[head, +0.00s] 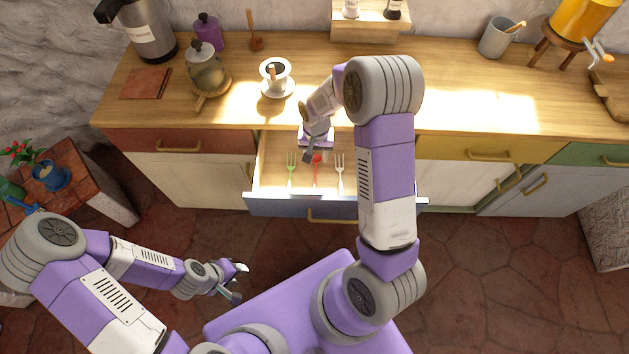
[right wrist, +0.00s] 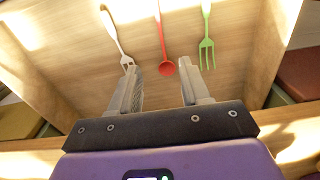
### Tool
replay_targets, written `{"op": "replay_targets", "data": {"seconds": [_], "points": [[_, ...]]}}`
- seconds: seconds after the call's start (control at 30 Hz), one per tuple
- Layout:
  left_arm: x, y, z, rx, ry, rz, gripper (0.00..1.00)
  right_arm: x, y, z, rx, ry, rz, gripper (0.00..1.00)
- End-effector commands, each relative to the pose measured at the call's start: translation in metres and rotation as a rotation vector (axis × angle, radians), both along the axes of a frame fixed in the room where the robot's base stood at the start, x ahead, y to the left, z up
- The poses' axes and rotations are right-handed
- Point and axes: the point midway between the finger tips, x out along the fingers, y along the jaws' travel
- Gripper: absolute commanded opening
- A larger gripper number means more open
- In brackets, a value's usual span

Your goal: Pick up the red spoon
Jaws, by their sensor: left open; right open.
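The red spoon (head: 315,178) lies in the open drawer between a green fork (head: 291,170) and a white fork (head: 340,172). My right gripper (head: 309,154) is over the drawer, open and empty, at the bowl end of the spoon. In the right wrist view the spoon (right wrist: 162,38) has its bowl between the two open fingertips (right wrist: 158,76), a little beyond them, with its handle pointing away. I cannot tell the height gap. My left gripper (head: 238,284) is open and empty, away from the counter, above the floor.
The drawer (head: 275,205) has a blue front and wooden side walls close around the gripper.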

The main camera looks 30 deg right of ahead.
Motion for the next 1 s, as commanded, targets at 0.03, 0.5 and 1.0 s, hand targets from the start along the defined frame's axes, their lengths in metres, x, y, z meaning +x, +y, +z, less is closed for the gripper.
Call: {"op": "replay_targets", "data": {"seconds": [0.03,0.5,1.0], "points": [[0.001,0.0,-0.014,0.0,-0.001,0.0,0.43,0.0,0.0,-0.014,0.0,0.0,0.0,0.47],[0.001,0.0,-0.052,0.0,-0.001,-0.001,0.43,-0.001,0.0,-0.064,-0.001,0.003,0.0,0.47],[0.001,0.0,-0.07,0.0,-0.001,-0.001,0.43,-0.004,0.004,-0.122,0.0,0.002,0.001,0.47]]}}
